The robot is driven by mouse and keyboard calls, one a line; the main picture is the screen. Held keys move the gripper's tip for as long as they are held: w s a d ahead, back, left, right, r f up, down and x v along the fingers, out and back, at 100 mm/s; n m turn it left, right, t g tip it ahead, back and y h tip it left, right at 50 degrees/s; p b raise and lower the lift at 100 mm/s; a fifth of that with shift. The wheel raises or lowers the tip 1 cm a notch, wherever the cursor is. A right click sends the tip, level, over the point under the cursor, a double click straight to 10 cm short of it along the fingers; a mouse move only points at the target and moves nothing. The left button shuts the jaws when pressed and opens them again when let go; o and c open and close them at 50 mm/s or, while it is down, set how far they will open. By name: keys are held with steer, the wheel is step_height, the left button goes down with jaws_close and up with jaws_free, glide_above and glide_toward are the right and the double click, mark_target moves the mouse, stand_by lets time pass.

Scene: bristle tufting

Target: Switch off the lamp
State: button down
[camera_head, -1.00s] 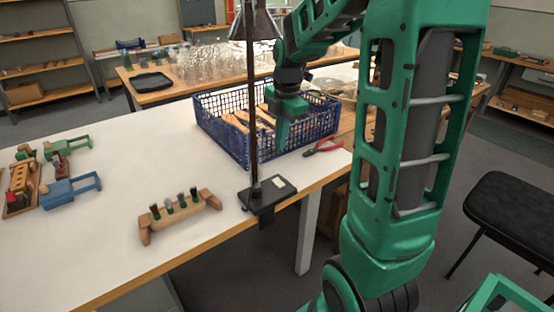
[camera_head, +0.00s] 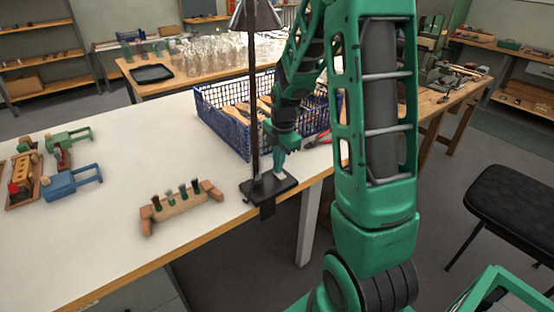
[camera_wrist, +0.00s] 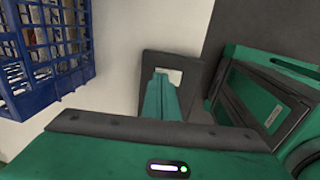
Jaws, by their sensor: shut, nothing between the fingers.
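The lamp has a dark shade (camera_head: 256,18) on a thin upright post and a black base (camera_head: 262,192) clamped at the table's front edge. The base also shows in the wrist view (camera_wrist: 190,66), with a pale switch plate (camera_wrist: 170,76) on it. My gripper (camera_head: 280,172) is shut and empty, pointing down at the base, right of the post. In the wrist view its fingertips (camera_wrist: 161,76) overlap the lower left of the switch plate; I cannot tell if they touch it. In the head view the fingers hide most of the switch.
A blue crate (camera_head: 222,122) with wooden pieces stands just behind the lamp. A wooden holder with several bristle tufts (camera_head: 180,206) lies left of it. Blue and green clamps (camera_head: 74,182) sit far left. Red-handled pliers (camera_head: 322,139) are partly hidden behind my arm.

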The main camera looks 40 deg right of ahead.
steer(key=shift+d+f, duration=0.15)
stand_by(0.3)
steer(key=shift+a, duration=0.2)
steer(key=shift+s, duration=0.75)
step_height(320, 180, up, 14)
steer(key=s, duration=0.1)
steer(key=shift+s, duration=0.3)
stand_by(0.4)
